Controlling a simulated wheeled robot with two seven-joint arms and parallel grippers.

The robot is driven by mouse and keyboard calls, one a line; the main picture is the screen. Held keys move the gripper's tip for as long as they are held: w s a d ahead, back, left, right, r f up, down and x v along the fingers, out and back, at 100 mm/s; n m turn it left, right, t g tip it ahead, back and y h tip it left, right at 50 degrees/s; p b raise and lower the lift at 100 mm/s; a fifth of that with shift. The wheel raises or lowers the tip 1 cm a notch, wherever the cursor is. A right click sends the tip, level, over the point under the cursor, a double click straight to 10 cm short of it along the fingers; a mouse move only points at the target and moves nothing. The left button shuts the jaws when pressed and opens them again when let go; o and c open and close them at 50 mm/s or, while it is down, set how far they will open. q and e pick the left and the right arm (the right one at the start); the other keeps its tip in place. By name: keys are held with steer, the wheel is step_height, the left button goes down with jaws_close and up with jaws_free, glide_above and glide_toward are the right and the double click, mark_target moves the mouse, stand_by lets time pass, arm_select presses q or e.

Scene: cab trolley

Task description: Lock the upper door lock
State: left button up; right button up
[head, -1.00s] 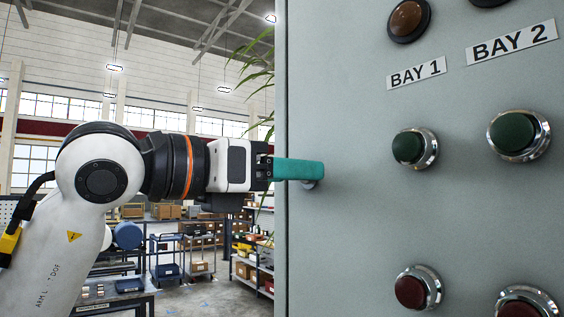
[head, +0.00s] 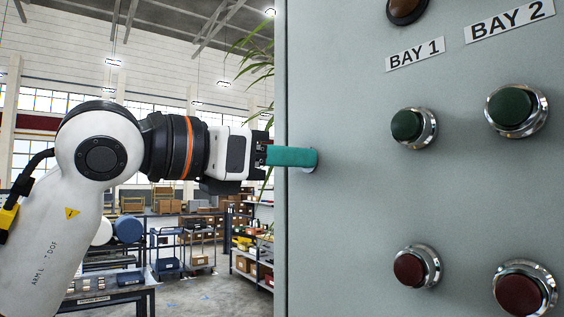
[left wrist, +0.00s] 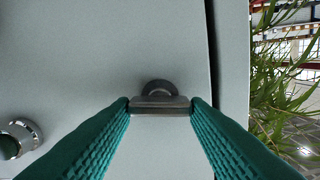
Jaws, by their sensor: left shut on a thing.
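The upper door lock (left wrist: 160,96) is a small grey metal knob with a flat bar handle on the grey cabinet door. In the left wrist view its bar lies level across the picture, with the round base just behind it. My left gripper (left wrist: 160,106) has teal ribbed fingers shut on the two ends of the bar. In the head view the left gripper (head: 312,158) reaches the door's left edge, and its fingers hide most of the lock. My right gripper is in neither view.
The grey cabinet door (head: 350,230) carries green buttons (head: 408,126), red buttons (head: 410,268) and BAY labels to the right of the lock. Green plant leaves (left wrist: 275,85) hang beside the door edge. Shelves and trolleys stand far behind.

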arm_select(q)
steer(key=m+b, duration=0.1)
steer(key=m, duration=0.7)
steer(key=m+b, duration=0.2)
steer(key=m, duration=0.6)
steer(key=shift+s+d+f, duration=0.1)
steer(key=shift+s+f, duration=0.05)
steer(key=shift+f, duration=0.05)
stand_by(0.4)
steer(key=o, duration=1)
steer(key=b+v, duration=0.5)
steer(key=v, duration=0.7)
